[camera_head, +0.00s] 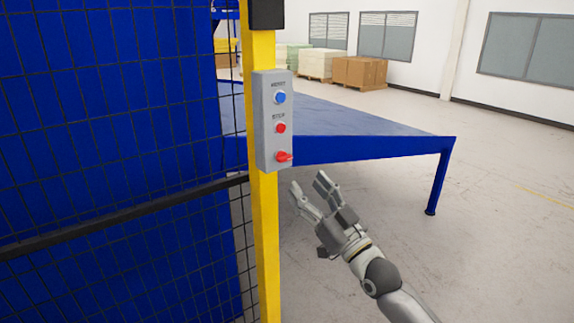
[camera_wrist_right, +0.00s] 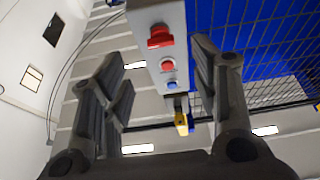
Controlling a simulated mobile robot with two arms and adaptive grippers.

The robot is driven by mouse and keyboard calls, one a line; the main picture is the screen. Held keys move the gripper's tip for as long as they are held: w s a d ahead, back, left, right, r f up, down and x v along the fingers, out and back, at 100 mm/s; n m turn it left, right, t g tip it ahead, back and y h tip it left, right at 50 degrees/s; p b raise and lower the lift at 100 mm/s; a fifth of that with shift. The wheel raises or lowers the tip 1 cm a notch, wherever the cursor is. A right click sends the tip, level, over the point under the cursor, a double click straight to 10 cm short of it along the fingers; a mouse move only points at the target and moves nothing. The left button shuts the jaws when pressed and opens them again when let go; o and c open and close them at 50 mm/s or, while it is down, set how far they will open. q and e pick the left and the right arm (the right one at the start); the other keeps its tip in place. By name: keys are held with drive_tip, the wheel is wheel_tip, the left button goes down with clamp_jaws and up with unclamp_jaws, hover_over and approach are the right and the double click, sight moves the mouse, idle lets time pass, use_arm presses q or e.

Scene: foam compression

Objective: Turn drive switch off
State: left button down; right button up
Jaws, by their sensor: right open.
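A grey control box (camera_head: 267,120) is fixed to a yellow post (camera_head: 264,230). It carries a blue button (camera_head: 280,97) at the top, a red button (camera_head: 280,128) in the middle and a red rotary switch (camera_head: 283,157) at the bottom. My right gripper (camera_head: 312,188) is open and empty, just below and to the right of the switch, apart from it. In the right wrist view the red switch (camera_wrist_right: 160,37) shows between the two open fingers, with the red button (camera_wrist_right: 167,65) beyond it. My left gripper is not in view.
A black mesh fence (camera_head: 120,130) with a dark rail runs left of the post. A blue table (camera_head: 350,148) stands behind the box on the right. Stacked blocks (camera_head: 360,72) stand far back. The floor to the right is clear.

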sight(284, 158)
drive_tip(key=p+x, duration=0.1)
drive_tip(key=x, duration=0.7)
drive_tip(key=shift+s, duration=0.1)
